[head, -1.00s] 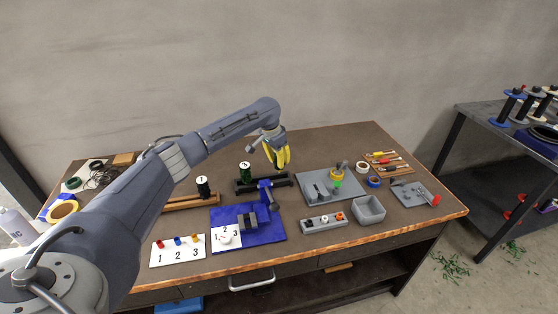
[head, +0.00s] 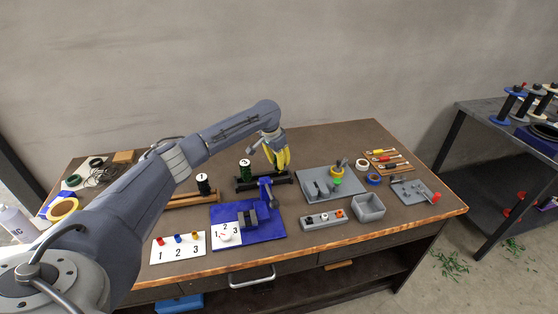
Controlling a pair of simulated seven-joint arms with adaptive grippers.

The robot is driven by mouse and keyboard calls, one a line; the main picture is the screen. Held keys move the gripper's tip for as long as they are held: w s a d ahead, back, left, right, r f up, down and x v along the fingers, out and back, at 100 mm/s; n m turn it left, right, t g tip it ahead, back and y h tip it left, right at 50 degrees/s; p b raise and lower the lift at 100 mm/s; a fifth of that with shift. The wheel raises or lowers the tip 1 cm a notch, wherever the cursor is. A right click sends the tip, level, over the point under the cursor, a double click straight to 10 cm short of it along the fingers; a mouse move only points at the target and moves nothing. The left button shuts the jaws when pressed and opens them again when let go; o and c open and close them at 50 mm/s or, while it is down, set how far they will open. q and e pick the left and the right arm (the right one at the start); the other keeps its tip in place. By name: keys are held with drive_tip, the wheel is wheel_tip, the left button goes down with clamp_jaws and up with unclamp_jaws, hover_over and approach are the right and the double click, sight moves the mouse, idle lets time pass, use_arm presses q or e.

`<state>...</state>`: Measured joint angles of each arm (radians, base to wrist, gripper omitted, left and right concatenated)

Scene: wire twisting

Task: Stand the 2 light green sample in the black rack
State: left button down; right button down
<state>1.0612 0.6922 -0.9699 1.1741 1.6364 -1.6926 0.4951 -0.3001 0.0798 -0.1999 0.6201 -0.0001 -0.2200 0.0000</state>
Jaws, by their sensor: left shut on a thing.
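My left gripper (head: 279,166) has yellow fingers pointing down over the right part of the black rack (head: 248,187). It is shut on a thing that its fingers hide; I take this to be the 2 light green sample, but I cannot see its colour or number. The black rack lies on the table behind the blue mat. A dark green spool marked 3 (head: 245,171) stands upright at the rack's left part. I cannot tell whether the held thing touches the rack. My right gripper is not in view.
A wooden rack (head: 186,201) with a black spool (head: 203,185) stands to the left. In front lie a blue mat (head: 272,231) with a fixture and a white numbered card (head: 177,250). A grey board (head: 313,176) and grey bin (head: 368,210) stand right. The back table is clear.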

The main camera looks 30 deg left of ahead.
use_arm(q)
drive_tip(key=shift+s+x, duration=0.25)
drive_tip(key=shift+x, duration=0.95)
drive_tip(key=c, duration=1.2)
unclamp_jaws()
drive_tip(key=shift+f, duration=0.1)
drive_tip(key=shift+o, duration=0.2)
drive_tip(key=shift+a, duration=0.1)
drive_tip(key=d+v, duration=0.1)
drive_tip(key=v, duration=1.1)
drive_tip(key=shift+a, duration=0.45)
